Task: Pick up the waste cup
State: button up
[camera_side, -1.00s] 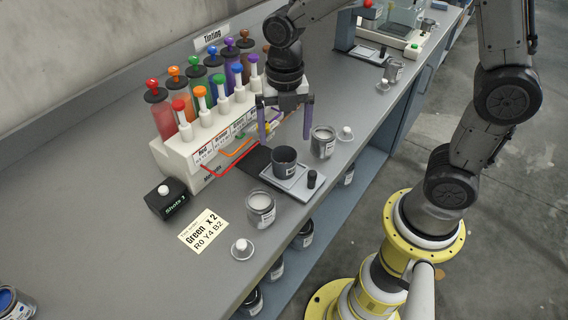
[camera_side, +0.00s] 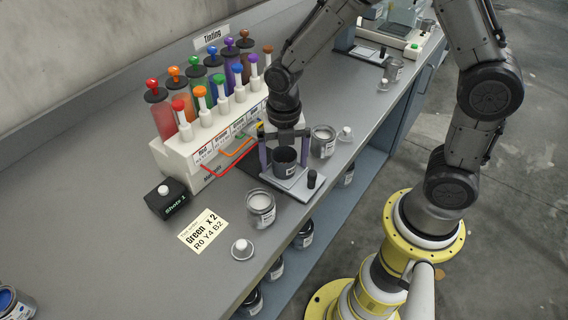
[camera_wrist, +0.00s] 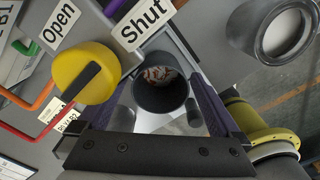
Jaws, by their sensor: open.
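A dark grey cup with a small white label, apparently the waste cup (camera_side: 285,163), stands upright on a pale metal plate (camera_side: 299,185). In the wrist view the cup (camera_wrist: 160,92) is seen from above, with reddish and white bits inside. My gripper (camera_side: 284,167) is open, pointing down, with its purple fingers on either side of the cup. In the wrist view my gripper (camera_wrist: 163,100) has one finger left and one right of the cup. Gaps show there, so the fingers do not appear to touch it.
A yellow knob (camera_wrist: 86,74) with Open and Shut labels is close to the left finger. Open jars (camera_side: 261,208) (camera_side: 323,141) stand near the cup. A black post (camera_side: 312,179) rises at the plate's corner. The tinting rack (camera_side: 205,133) stands behind.

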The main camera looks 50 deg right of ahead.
jog(key=c, duration=1.5)
jog(key=shift+r, duration=0.1)
